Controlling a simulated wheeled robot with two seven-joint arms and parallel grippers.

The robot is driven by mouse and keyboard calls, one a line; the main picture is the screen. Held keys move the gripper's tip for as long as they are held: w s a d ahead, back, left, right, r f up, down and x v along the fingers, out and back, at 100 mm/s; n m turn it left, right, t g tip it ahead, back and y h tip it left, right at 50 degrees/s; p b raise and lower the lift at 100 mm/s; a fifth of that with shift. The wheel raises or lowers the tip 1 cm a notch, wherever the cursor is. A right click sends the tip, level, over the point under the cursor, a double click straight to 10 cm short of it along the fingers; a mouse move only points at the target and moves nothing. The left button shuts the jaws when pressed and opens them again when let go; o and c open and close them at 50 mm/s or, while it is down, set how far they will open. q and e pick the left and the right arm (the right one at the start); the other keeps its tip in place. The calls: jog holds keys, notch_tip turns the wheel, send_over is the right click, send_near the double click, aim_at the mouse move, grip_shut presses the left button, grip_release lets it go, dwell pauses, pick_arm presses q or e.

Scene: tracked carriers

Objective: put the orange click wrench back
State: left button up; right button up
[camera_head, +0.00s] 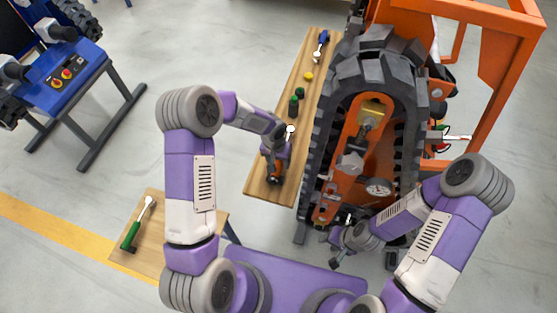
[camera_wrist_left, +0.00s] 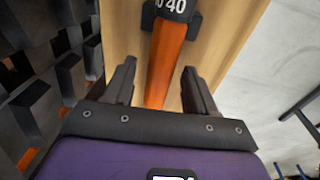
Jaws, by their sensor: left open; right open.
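The orange click wrench (camera_wrist_left: 165,62) lies on the wooden bench, its orange handle between my left gripper's fingers in the left wrist view. A black part with a white "40" (camera_wrist_left: 172,8) is at the handle's upper end there. In the head view the wrench is mostly hidden by my left gripper (camera_head: 273,172), which is over the near end of the bench. The left gripper (camera_wrist_left: 160,70) is open, with a gap on both sides of the handle. My right gripper (camera_head: 340,250) is open and empty, low beside the near end of the tracked carrier (camera_head: 372,140).
The wooden bench (camera_head: 255,183) also bears a blue-handled wrench (camera_head: 321,44), a yellow piece (camera_head: 308,76) and dark green-topped cylinders (camera_head: 294,106). A green-handled wrench (camera_head: 131,234) lies on a small wooden table (camera_head: 160,210). A blue machine (camera_head: 65,80) stands at the upper left.

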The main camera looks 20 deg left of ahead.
pick_arm(q)
jog(key=shift+r, duration=0.15)
notch_tip(320, 180, up, 12)
jog(key=a+p, duration=0.1)
jog(key=shift+s, duration=0.3)
dwell(0.5)
